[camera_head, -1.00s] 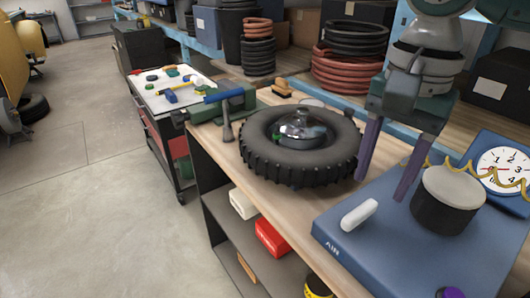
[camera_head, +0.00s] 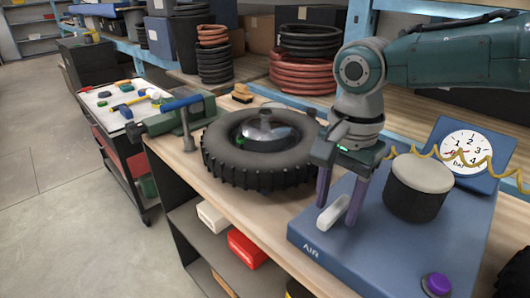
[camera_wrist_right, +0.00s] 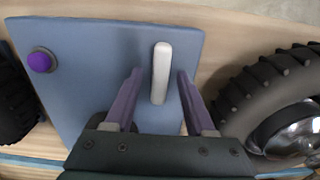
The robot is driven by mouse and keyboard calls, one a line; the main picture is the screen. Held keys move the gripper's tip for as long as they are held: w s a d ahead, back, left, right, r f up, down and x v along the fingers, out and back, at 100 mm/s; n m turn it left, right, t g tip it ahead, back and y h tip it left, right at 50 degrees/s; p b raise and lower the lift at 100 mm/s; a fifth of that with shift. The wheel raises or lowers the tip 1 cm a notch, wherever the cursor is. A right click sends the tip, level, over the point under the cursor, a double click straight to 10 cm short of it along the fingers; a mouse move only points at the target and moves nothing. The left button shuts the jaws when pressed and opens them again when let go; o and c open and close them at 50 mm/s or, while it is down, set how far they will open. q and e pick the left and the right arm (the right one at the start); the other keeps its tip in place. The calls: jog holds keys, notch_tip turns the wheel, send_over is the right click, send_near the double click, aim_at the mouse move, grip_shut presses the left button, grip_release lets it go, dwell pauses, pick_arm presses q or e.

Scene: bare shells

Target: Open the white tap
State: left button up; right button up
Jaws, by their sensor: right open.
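The white tap (camera_head: 333,214) is a short white lever on the blue air panel (camera_head: 430,245), which is marked AIR. In the right wrist view the white tap (camera_wrist_right: 161,72) points away from my gripper. My right gripper (camera_head: 336,212) is open, with its two purple fingers pointing down. In the head view the fingers stand around or just behind the tap. In the right wrist view the fingers (camera_wrist_right: 160,74) lie on either side of the tap's near end, with gaps visible. Whether they reach down to its height I cannot tell. My left gripper is not in view.
A black drum with a pale top (camera_head: 421,180), a dial (camera_head: 465,148) with a coiled yellow hose and a purple button (camera_head: 436,284) are on or beside the panel. A tyre (camera_head: 262,150) lies to the left. A vice (camera_head: 178,116) is at the bench edge.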

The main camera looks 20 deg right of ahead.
jog(key=shift+c, duration=0.2)
grip_shut()
dwell(0.4)
